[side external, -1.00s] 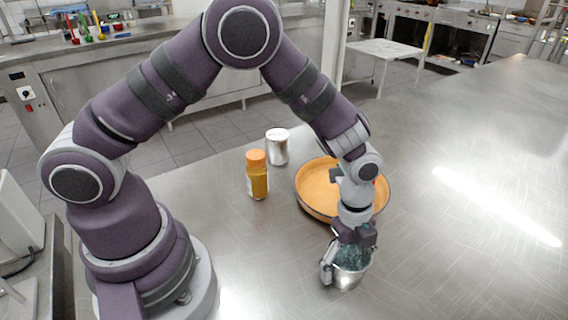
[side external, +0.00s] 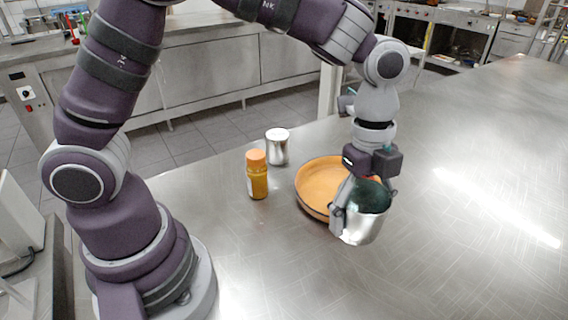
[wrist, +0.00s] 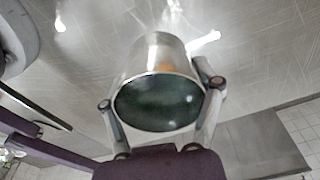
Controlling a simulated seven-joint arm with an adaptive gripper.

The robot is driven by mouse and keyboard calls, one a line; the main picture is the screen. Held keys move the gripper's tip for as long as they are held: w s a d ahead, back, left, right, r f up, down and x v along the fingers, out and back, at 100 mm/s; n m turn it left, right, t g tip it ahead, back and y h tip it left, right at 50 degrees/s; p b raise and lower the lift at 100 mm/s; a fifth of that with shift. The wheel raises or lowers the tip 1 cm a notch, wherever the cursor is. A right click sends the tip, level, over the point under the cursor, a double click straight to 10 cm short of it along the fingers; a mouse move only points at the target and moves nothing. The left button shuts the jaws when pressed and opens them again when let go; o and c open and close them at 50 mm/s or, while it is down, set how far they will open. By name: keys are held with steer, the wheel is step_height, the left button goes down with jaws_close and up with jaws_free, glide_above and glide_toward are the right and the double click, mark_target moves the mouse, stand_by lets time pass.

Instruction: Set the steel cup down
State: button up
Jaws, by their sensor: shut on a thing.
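The steel cup (side external: 362,228) is a shiny cup with a dark greenish inside. My gripper (side external: 364,203) is shut on it, with the fingers at its sides. In the side external view the cup is held in the air, in front of the orange pan's near right edge. In the wrist view the cup (wrist: 158,60) sits between the two fingers of my gripper (wrist: 160,98), its dark mouth facing the camera. The cup's far side is hidden.
An orange pan (side external: 318,186) lies on the steel table, partly hidden by my gripper and the cup. A yellow bottle with an orange cap (side external: 257,176) and a silver can (side external: 277,147) stand left of the pan. The table to the right (side external: 480,250) is clear.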

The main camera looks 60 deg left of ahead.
step_height(320, 180, up, 4)
steer(key=shift+f, duration=0.25)
steer(key=w+a+n, duration=0.2)
steer(key=a+n, duration=0.1)
steer(key=a, duration=0.4)
steer(key=n+t, duration=0.1)
steer(key=n, duration=0.8)
glide_above(213, 185)
steer(key=w+d, duration=0.7)
steer(key=d, duration=0.1)
steer(key=shift+a+y, duration=0.25)
steer(key=shift+y, duration=0.05)
steer(key=s+a+n, duration=0.6)
steer(key=s+a, duration=0.1)
steer(key=shift+t+y, duration=0.3)
steer(key=f, duration=1.5)
steer(key=shift+s+a, duration=0.25)
steer(key=o, duration=1.2)
